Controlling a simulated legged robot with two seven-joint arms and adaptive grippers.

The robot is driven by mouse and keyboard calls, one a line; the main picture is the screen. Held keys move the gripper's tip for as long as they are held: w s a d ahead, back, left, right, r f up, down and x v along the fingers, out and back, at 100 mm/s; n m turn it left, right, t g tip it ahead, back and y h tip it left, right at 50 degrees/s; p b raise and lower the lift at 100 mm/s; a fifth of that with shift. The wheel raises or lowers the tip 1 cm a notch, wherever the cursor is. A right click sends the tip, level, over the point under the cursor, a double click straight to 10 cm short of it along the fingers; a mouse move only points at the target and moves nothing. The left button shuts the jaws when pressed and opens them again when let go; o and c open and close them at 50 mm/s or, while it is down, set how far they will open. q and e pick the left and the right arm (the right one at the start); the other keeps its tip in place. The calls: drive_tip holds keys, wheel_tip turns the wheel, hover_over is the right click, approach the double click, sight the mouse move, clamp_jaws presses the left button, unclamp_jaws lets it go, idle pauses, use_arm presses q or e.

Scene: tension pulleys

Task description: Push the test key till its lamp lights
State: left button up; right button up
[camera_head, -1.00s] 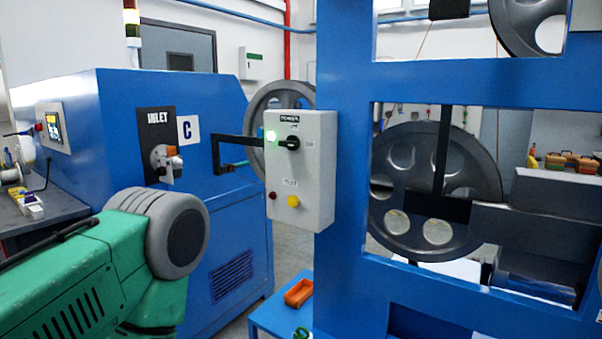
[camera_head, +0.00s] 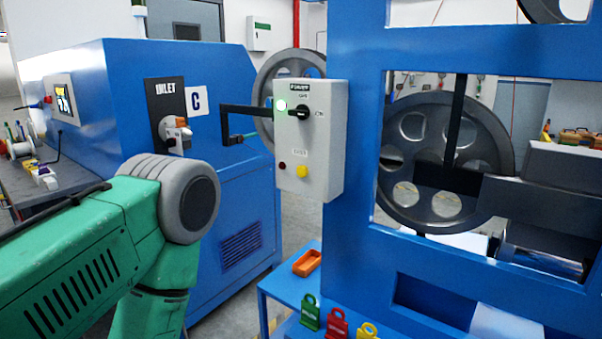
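A grey control box (camera_head: 322,138) is mounted on the blue frame near the middle of the picture. It has a round yellow button (camera_head: 302,171) low on its front, under a small white label too blurred to read surely. A small dark red lamp (camera_head: 282,166) left of the button looks unlit. Neither gripper is in view.
A blue machine (camera_head: 228,140) with an inlet valve (camera_head: 176,132) stands at left. Large grey pulleys (camera_head: 446,163) sit behind the blue frame.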

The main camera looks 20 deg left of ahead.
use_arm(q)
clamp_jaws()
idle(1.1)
